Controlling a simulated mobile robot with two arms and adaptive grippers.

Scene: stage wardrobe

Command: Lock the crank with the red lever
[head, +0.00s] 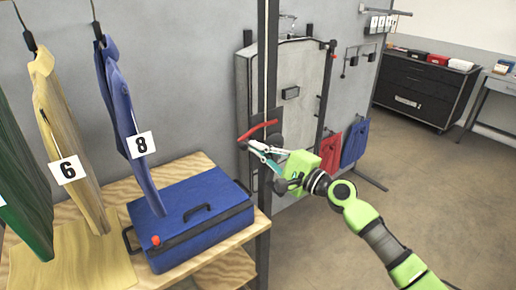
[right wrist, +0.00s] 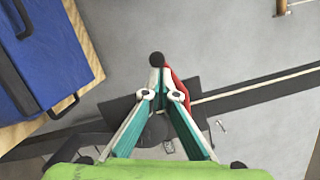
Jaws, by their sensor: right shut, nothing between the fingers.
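The red lever (head: 258,131) sits on a dark plate on the black vertical post, slanting up to the right in the head view. In the right wrist view part of the red lever (right wrist: 179,90) shows just right of the fingers, which hide the rest. My right gripper (head: 253,147) is shut and empty, with its fingertips just below the lever; whether they touch it I cannot tell. A black round knob (right wrist: 157,59) shows at the fingertips in the wrist view. I cannot make out clearly which part is the crank. My left gripper is not in view.
A blue case (head: 195,215) lies on a wooden table (head: 225,240) left of the post. Garments numbered 6 and 8 hang above it. A grey case (head: 300,80) stands behind the post. The floor to the right is clear up to a black drawer cabinet (head: 415,90).

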